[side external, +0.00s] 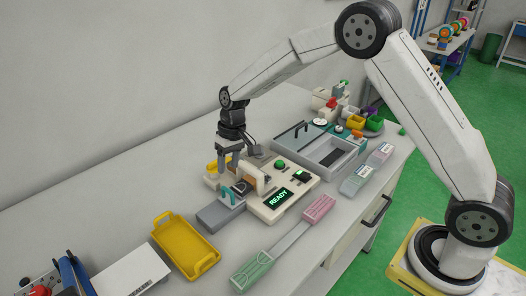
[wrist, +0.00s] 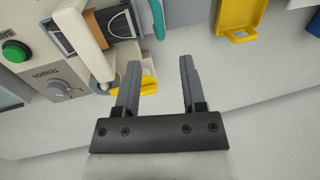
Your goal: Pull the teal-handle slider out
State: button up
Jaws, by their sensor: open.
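The teal handle (side external: 228,195) stands on a grey slider plate (side external: 221,213) that sticks out of the left end of the cream machine (side external: 283,203). In the wrist view the teal handle (wrist: 158,18) shows at the top, ahead of the gap between my fingers. My gripper (side external: 228,172) is pointing down over the left end of the machine, behind the handle in the side view. The left finger hides part of a yellow piece (wrist: 148,85).
The machine has a lit READY display (side external: 279,198), a green button (side external: 280,165) and a white roller arm. A yellow tray (side external: 182,250) lies left of the slider. A strip with pink (side external: 319,207) and green (side external: 250,272) ends lies in front.

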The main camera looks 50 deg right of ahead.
aim_at(226, 188)
jog(key=shift+a+f, duration=0.2)
jog(key=shift+f, duration=0.95)
jog(key=shift+a+f, duration=0.25)
jog(key=shift+f, duration=0.85)
jog(key=shift+a+f, duration=0.2)
jog(key=shift+f, duration=0.95)
grip_shut()
